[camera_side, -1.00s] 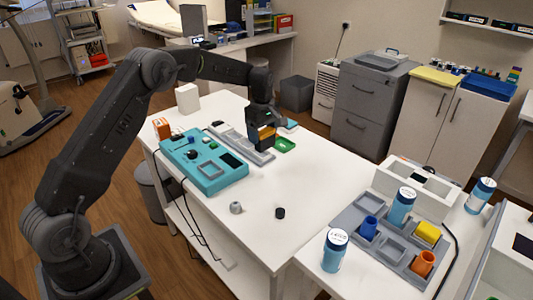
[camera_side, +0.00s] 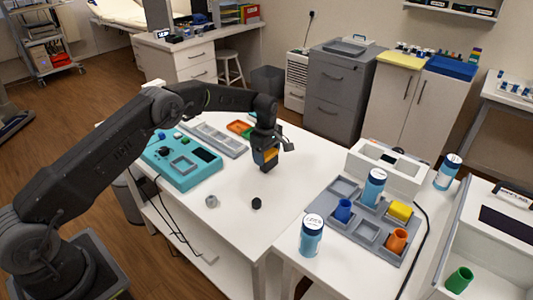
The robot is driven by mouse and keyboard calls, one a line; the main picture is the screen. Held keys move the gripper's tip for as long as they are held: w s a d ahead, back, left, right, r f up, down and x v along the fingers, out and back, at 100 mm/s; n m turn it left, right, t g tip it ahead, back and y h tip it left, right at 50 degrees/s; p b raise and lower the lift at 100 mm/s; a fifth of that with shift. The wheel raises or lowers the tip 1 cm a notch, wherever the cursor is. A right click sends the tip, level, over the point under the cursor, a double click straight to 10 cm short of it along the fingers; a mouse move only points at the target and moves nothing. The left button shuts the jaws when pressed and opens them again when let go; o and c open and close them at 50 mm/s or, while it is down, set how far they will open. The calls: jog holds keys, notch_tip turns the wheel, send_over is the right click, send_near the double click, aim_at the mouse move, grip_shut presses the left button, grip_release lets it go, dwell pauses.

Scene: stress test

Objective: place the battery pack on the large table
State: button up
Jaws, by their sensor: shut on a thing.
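My gripper (camera_side: 267,148) points down over the large white table (camera_side: 235,225). It is shut on the battery pack (camera_side: 268,159), a dark block with an orange-yellow band. The pack hangs upright below the fingers, right of the teal device and the grey tray. I cannot tell whether its lower end touches the table. The fingers hide its upper part.
A grey knob (camera_side: 211,201) and black cap (camera_side: 256,203) stand in front. A grey organiser (camera_side: 343,231) is at right. The table's middle is clear.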

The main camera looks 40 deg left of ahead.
jog(key=o, duration=1.1)
jog(key=shift+f, duration=0.1)
jog(key=shift+c, duration=0.2)
notch_tip(320, 180, up, 12)
jog(key=shift+r, duration=0.25)
